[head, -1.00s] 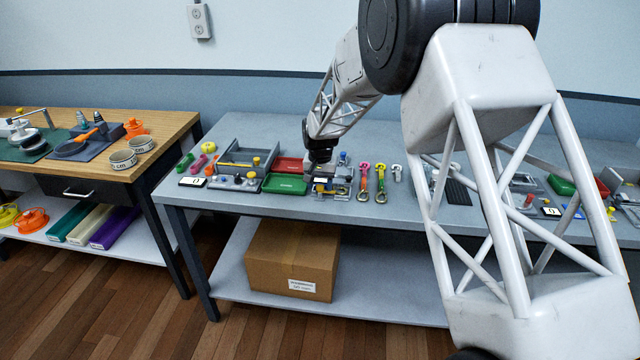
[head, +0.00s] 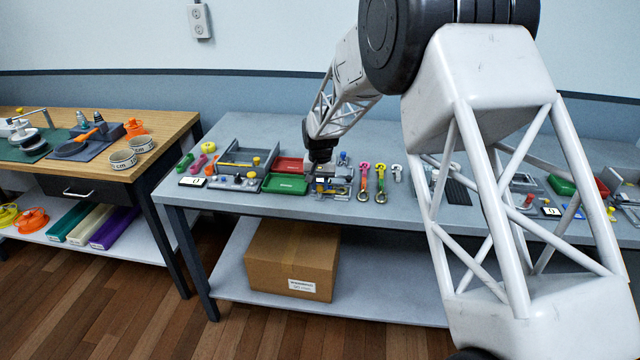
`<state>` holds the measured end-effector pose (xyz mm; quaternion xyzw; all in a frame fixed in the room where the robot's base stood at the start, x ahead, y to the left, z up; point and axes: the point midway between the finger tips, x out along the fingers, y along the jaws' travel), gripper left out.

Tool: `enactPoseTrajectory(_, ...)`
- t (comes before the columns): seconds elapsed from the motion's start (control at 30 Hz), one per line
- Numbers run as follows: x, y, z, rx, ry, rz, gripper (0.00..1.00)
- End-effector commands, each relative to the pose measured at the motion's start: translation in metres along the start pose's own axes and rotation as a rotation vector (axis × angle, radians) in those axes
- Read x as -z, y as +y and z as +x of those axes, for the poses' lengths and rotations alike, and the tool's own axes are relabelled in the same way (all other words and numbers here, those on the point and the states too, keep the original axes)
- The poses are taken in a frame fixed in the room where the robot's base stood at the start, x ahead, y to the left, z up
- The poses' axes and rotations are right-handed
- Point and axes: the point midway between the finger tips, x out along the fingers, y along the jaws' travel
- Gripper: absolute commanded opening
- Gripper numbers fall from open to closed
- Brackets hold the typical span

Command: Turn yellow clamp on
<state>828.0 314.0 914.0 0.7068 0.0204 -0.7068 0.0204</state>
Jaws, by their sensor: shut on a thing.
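My gripper (head: 322,177) points down over a small grey fixture (head: 343,183) on the grey table, right of the green tray. It is shut on the yellow clamp (head: 320,187), of which only a small yellow patch shows at the fingertips. The fingers and wrist hide most of the clamp, and its exact angle is too small to tell. A small blue part (head: 343,156) stands at the back of the fixture.
Left of the gripper are a green tray (head: 286,184), a red tray (head: 289,164) and a grey fixture with knobs (head: 236,182). A cardboard box (head: 291,261) sits on the shelf below.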

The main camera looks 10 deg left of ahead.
Motion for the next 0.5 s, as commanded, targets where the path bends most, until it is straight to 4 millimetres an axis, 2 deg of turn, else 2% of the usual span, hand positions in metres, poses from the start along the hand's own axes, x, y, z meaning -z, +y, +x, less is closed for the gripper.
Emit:
enactPoseTrajectory(0.27, 0.0002, 0.0, -0.0006, 0.0, 0.001, -0.161, 0.04)
enactPoseTrajectory(0.5, 0.0002, 0.0, -0.0006, 0.0, 0.001, -0.373, 0.04)
